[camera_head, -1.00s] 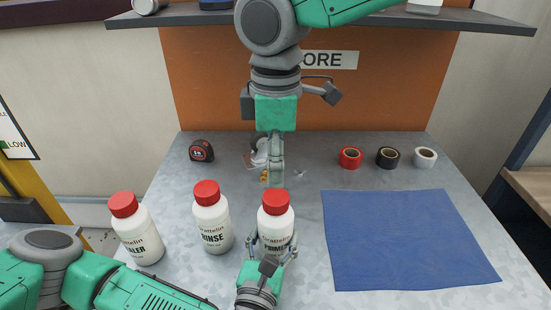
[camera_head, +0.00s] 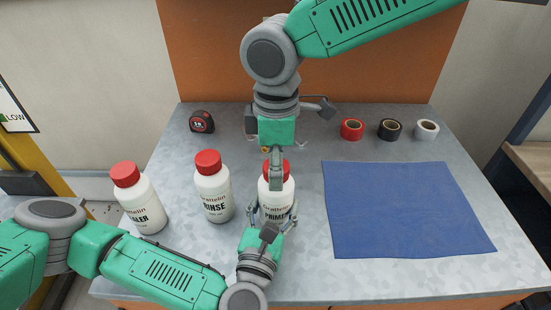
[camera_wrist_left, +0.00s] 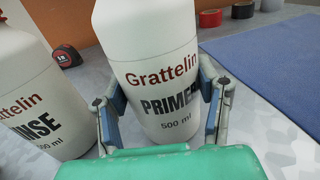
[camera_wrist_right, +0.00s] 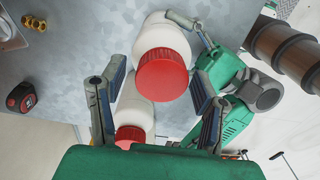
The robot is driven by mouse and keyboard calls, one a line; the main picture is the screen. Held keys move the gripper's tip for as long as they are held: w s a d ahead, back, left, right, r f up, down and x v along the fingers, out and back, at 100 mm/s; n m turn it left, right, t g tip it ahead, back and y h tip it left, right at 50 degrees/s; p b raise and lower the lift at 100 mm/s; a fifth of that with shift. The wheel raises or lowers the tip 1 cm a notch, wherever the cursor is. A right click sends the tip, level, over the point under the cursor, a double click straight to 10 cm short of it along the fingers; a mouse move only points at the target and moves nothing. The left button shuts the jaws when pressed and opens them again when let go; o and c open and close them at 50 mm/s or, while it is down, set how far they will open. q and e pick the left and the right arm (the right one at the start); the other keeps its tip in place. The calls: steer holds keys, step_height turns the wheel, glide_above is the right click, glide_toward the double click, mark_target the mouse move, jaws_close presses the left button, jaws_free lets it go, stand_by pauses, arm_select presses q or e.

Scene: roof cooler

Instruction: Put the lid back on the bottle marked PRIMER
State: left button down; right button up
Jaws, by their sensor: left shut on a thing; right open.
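The white PRIMER bottle (camera_head: 275,207) stands upright on the bench, with a red lid (camera_head: 288,172) on its top; I cannot tell how tight it is. My left gripper (camera_head: 271,216) is shut around the bottle's body. The left wrist view shows its fingers (camera_wrist_left: 163,103) on both sides of the PRIMER label (camera_wrist_left: 168,103). My right gripper (camera_head: 276,184) points down over the lid and partly hides it. In the right wrist view its open fingers (camera_wrist_right: 158,80) have the red lid (camera_wrist_right: 163,76) ahead between them, with no clear contact.
The RINSE bottle (camera_head: 214,195) and another red-lidded bottle (camera_head: 141,203) stand to the left. A tape measure (camera_head: 201,122) and small brass fittings (camera_wrist_right: 34,22) lie behind. A blue mat (camera_head: 405,210) lies to the right, with red, black and white tape rolls (camera_head: 389,130) behind it.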

steer(key=c, duration=1.2)
steer(key=o, duration=1.3)
steer(key=shift+o, duration=0.2)
step_height(320, 180, up, 12)
steer(key=shift+w, duration=0.1)
arm_select(q)
steer(key=shift+c, duration=2.3)
jaws_free()
